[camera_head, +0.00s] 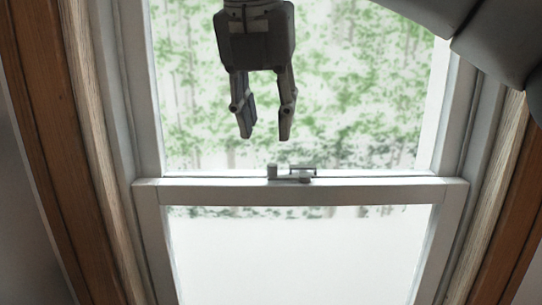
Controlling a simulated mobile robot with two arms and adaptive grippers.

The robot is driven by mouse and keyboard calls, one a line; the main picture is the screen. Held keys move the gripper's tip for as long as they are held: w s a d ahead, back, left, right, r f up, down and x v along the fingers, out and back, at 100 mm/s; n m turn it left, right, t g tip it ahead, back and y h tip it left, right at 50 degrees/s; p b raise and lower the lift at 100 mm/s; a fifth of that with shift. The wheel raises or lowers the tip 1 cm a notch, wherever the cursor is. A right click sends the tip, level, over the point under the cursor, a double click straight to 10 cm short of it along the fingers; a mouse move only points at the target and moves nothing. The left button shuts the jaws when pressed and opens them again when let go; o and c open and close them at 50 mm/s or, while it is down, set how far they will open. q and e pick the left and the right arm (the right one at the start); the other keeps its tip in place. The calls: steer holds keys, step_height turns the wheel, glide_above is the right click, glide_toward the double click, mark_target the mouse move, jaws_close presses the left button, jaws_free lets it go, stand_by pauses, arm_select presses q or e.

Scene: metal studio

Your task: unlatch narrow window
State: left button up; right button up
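The narrow window (380,190) has a white frame, with an upper pane and a lower pane that meet at a horizontal rail. A small grey latch (292,174) sits on top of this rail near the middle. My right gripper (264,137) hangs from the top of the view, fingers pointing down. It is open and empty, a short way above the latch and slightly to its left, apart from it in the picture. How far it is in depth from the latch is hard to tell. My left gripper is not in view.
Wooden trim (60,130) runs down the left side of the window, and more wooden trim (507,215) runs down the right. A large grey arm link of mine crosses the top right corner. The space around the latch is clear.

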mark_target(272, 165)
steer(key=x, duration=0.4)
steer(key=shift+d+f+p, duration=0.1)
steer(key=shift+f+p, duration=0.2)
steer(key=shift+p, duration=0.1)
steer(key=x, duration=0.3)
steer(key=shift+w+r, duration=0.2)
steer(key=shift+w, duration=0.1)
steer(key=shift+f+p, duration=0.4)
steer(key=shift+f, duration=0.2)
steer(key=shift+w, duration=0.1)
steer(key=shift+c, duration=1.6)
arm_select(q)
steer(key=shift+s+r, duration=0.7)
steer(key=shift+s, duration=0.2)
arm_select(e)
jaws_close()
